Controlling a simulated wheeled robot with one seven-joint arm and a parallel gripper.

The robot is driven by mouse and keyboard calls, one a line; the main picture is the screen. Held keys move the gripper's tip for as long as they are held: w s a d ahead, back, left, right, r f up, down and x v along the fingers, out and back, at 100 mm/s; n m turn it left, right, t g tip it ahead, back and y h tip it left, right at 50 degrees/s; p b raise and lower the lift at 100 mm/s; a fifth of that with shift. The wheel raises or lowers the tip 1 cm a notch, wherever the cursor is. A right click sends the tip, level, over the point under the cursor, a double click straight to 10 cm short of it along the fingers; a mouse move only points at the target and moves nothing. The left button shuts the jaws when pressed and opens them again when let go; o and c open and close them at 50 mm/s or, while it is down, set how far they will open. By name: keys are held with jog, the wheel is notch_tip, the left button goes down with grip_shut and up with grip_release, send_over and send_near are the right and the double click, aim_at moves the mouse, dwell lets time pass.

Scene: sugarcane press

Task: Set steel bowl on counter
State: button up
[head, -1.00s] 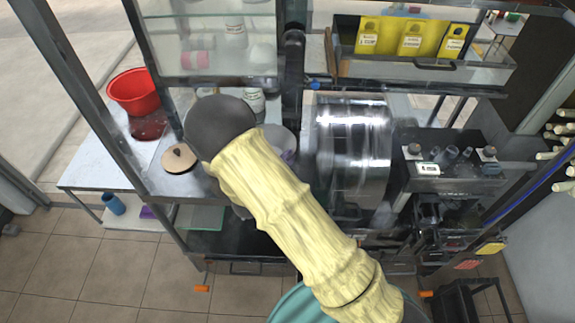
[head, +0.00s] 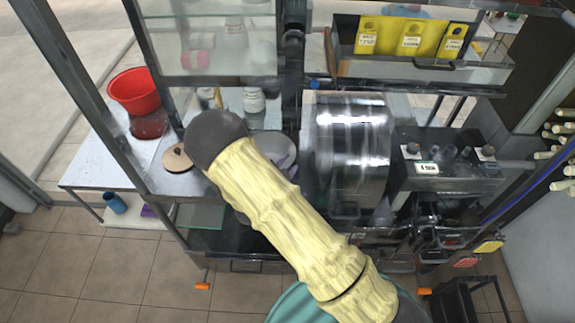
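A pale grey, round bowl-like thing (head: 274,143), possibly the steel bowl, shows at the counter behind my arm. My arm hides its lower left part, and I cannot tell whether it rests on the counter or is held. The counter (head: 172,184) is a dark-edged metal surface under the glass case. My arm, in a cream sleeve with a dark rounded joint, crosses the middle of the view. My gripper is not visible, so its hold is hidden.
A large shiny metal drum (head: 348,150) stands right of the bowl. A white bottle (head: 253,100) stands behind it. A round wooden lid (head: 178,158) lies at left. A red basin (head: 134,91) sits on the white side table (head: 92,165). Upright frame posts border the counter.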

jog(key=shift+r, duration=0.1)
jog(key=b+v, duration=0.3)
jog(key=v, duration=0.9)
jog(key=shift+b, duration=0.3)
jog(key=w+d+r+n+g+y, duration=0.4)
jog(key=w+d+n+g+y, duration=0.1)
jog(key=w+y, duration=0.1)
jog(key=s+d+r+n+g, duration=0.2)
jog(key=s+d+n+g, duration=0.1)
jog(key=s+d, duration=0.4)
jog(key=s+d+r+n+g+y, duration=0.1)
jog(key=s+d+r+n+g, duration=0.2)
jog(key=s+d+n, duration=0.2)
jog(key=s+d, duration=0.3)
jog(key=shift+d+r+n, duration=0.3)
jog(key=shift+d+r, duration=0.05)
